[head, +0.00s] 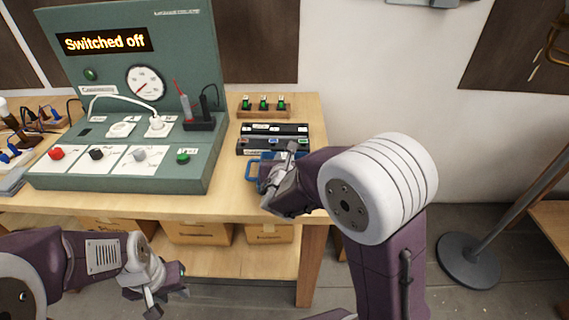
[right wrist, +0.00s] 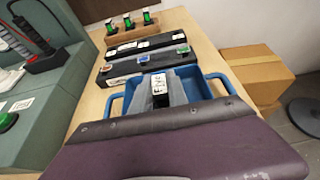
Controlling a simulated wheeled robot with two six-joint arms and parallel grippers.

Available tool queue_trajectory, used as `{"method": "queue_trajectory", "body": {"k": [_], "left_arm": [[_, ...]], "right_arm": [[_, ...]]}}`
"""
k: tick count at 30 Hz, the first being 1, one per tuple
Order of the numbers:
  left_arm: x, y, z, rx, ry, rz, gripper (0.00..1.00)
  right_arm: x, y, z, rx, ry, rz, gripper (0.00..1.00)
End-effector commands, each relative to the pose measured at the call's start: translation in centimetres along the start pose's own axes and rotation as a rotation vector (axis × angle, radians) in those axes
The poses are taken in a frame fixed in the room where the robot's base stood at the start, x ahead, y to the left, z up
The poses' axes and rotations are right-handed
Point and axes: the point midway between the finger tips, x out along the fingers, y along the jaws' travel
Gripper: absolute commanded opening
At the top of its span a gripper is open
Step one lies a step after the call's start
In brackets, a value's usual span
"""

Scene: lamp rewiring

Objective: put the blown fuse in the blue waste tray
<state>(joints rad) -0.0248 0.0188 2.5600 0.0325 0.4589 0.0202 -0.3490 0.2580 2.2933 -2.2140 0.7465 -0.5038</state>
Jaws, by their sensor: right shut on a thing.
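The blue waste tray (right wrist: 205,84) stands at the table's front right. In the head view my right arm hides most of it, and a blue edge (head: 252,171) shows. My right gripper (right wrist: 160,92) points down over the tray, shut on a small dark fuse with a white label (right wrist: 159,84). The fuse is between the grey fingers, within the tray's outline. I cannot tell whether it touches the tray floor. My left gripper (head: 168,300) is low in front of the table, its fingers apart and empty.
Behind the tray are two black boxes (right wrist: 150,66) and a wooden rack (head: 263,113) with three green fuses. The green panel (head: 120,180), reading "Switched off", stands left. A cardboard box (right wrist: 262,75) and a stand base (head: 470,260) are right of the table.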

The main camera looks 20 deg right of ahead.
Motion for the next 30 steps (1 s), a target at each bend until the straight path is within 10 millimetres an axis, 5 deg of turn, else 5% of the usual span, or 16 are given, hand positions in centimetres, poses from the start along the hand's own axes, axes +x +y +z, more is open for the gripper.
{"method": "queue_trajectory", "body": {"k": [14, 15, 17, 30], "left_arm": [[0.93, -0.02, 0.10, 0.000, 0.000, 0.000, 0.36], [0.93, -0.02, 0.10, 0.000, 0.000, 0.000, 0.36], [0.80, -0.02, 0.08, 0.000, 0.000, 0.000, 0.36], [0.11, 0.00, 0.01, 0.000, 0.000, 0.000, 0.36]], "right_arm": [[0.55, 0.02, -1.36, 0.001, -0.003, 0.001, 0.00], [0.54, 0.02, -1.35, 0.001, -0.002, 0.001, 0.22], [0.50, 0.02, -1.24, 0.001, -0.002, 0.001, 0.39], [-0.20, 0.09, -0.75, 0.001, -0.002, 0.003, 0.41]]}}
